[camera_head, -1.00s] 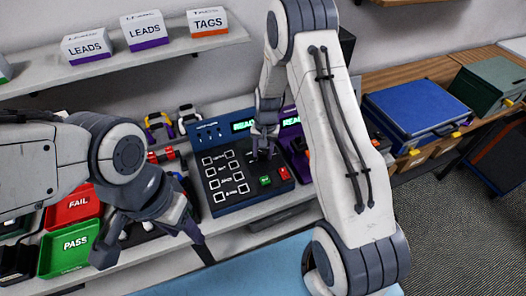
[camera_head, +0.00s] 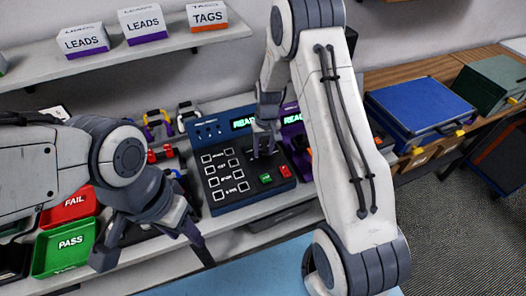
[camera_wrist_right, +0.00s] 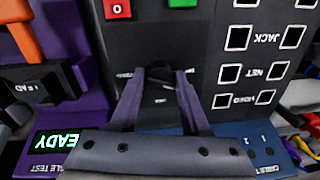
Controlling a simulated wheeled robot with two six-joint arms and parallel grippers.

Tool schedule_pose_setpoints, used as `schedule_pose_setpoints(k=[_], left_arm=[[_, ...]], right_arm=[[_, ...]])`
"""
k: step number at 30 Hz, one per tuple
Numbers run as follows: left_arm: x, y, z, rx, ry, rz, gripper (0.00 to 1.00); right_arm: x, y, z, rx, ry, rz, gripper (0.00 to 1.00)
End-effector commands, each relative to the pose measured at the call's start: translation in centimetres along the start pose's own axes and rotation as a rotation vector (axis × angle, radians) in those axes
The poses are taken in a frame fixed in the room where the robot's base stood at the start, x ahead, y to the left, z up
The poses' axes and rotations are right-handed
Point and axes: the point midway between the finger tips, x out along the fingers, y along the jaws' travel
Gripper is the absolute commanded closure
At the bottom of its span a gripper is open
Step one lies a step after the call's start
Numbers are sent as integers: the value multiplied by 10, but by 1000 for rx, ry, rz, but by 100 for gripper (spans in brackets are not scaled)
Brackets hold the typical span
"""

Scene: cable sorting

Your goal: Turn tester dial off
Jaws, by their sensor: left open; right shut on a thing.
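The blue-topped cable tester (camera_head: 205,130) stands on the bench in the head view, with a lit READY display, white-framed indicator squares, a green button and a red button. Its black dial (camera_wrist_right: 160,78) shows in the right wrist view between my fingertips. My right gripper (camera_wrist_right: 158,92) is shut on the dial, one finger on each side. In the head view the right gripper (camera_head: 265,145) reaches down onto the tester and hides the dial. My left gripper (camera_head: 152,245) is open and empty, above the bench's front edge, left of the tester.
A purple tester (camera_wrist_right: 70,110) stands beside the blue one. The green PASS tray (camera_head: 68,245) and red FAIL tray (camera_head: 72,208) lie at left. Coiled leads (camera_head: 157,124) stand behind. A blue case (camera_head: 415,108) is at right. A shelf (camera_head: 130,50) holds labelled boxes.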

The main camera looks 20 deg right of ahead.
Motion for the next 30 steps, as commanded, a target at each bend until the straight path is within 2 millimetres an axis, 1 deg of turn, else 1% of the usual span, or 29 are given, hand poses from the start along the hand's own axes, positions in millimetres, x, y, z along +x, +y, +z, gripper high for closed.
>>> schedule_pose_setpoints(k=[1, 6, 15, 21, 30], left_arm=[[4, 0, 0, 0, 0, 0, 50], [9, -1, 0, 0, 0, 0, 50], [14, -1, 1, 1, 0, 0, 50], [14, -1, 1, 1, 0, 0, 50], [14, -1, 1, 1, 0, 0, 50]], right_arm=[[1, 2, 0, -36, -2, 1, 100], [1, 3, -1, -162, -9, 2, 100], [0, 3, -1, -308, -18, 2, 100], [-1, 3, -1, -348, -20, 3, 100], [-1, 3, -2, -358, -20, 3, 100]])
